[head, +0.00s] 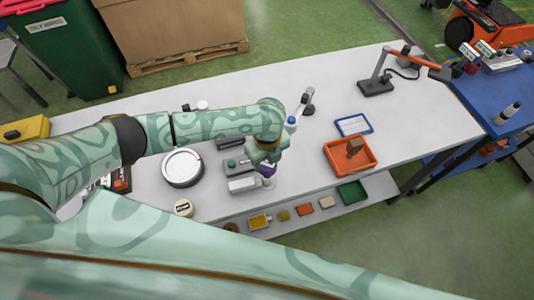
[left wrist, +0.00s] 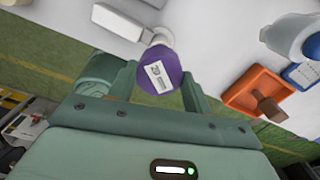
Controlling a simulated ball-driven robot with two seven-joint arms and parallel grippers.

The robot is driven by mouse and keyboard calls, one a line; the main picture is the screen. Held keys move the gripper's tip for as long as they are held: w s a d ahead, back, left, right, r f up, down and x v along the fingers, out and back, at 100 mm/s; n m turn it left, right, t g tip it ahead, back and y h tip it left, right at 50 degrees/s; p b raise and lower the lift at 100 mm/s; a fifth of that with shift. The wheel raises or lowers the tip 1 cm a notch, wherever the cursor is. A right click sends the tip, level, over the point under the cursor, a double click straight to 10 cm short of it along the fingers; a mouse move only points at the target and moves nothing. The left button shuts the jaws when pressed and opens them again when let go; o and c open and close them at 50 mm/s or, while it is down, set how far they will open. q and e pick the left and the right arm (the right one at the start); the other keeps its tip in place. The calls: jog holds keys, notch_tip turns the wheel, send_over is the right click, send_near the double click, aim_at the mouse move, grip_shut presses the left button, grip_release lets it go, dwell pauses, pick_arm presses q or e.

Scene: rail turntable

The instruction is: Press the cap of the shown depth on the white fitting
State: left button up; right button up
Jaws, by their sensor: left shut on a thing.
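My left gripper (head: 266,155) is shut on a purple cap (head: 267,170). In the left wrist view the cap (left wrist: 160,72) sits between the two fingers and bears a white printed label, too small to read. The white fitting (left wrist: 157,36) shows right behind the cap, and the cap overlaps its end. I cannot tell whether they touch or how far the cap is on. A blue-framed card (head: 353,125) lies on the table to the right; its print is not legible. My right gripper is not in view.
A orange tray (head: 368,167) holding a brown piece stands right of the gripper. A round dial (head: 182,167) lies to the left. A blue-topped white item (head: 291,123) stands close behind the gripper. Small coloured bins line the lower shelf.

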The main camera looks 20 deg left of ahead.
aim_at(267, 162)
pick_arm(q)
jog(key=shift+f, duration=0.1)
dwell(0.3)
jog(key=shift+p, duration=0.35)
jog(key=shift+f+b, duration=1.05)
jog(key=shift+f, duration=0.8)
jog(key=shift+f, duration=0.15)
jog(key=shift+f, duration=0.6)
dwell(0.6)
jog(key=shift+a+f, duration=0.1)
jog(key=shift+f, duration=1.2)
dwell(2.2)
jog(key=o, duration=1)
